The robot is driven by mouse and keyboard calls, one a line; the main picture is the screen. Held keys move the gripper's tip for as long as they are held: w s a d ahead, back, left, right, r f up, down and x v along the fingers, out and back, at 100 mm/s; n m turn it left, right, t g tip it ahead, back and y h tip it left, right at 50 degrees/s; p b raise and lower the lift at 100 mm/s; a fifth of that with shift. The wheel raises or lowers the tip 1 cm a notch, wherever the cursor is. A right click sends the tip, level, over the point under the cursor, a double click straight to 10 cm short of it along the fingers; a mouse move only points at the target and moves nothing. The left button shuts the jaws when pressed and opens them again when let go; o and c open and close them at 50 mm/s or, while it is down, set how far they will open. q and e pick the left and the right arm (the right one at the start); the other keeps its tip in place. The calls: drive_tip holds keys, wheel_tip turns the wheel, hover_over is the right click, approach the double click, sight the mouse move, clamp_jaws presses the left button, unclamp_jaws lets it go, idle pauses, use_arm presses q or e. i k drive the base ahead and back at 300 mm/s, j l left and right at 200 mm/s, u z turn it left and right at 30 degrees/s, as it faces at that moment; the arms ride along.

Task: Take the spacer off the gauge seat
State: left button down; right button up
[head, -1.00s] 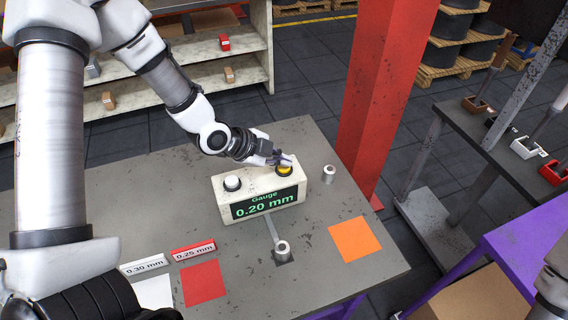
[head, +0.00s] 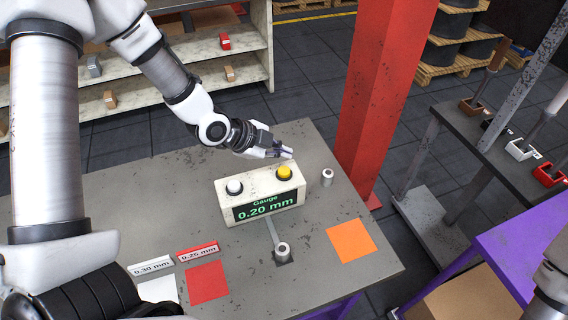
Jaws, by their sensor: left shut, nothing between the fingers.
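A small grey metal spacer (head: 283,250) stands upright on the dark square gauge seat (head: 290,260) near the table's front. A thin strip joins the seat to the pale gauge box (head: 228,205). The box's display (head: 265,206) reads "Gauge 0.20 mm". A white button (head: 234,187) and a yellow button (head: 284,173) sit on its top. My left gripper (head: 289,153) is shut and empty, just above and behind the yellow button, well away from the spacer. Part of my right arm shows at the lower right edge; its gripper is not visible.
Another metal cylinder (head: 327,177) stands right of the gauge box. Orange (head: 351,241), red (head: 207,282) and white (head: 159,289) squares lie on the table (head: 120,205), with 0.30 mm (head: 152,266) and 0.25 mm (head: 198,251) labels behind. A red pillar (head: 385,90) rises behind the right side.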

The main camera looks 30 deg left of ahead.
sight(282, 250)
drive_tip(key=k+l, duration=0.65)
drive_tip(key=k, duration=0.25)
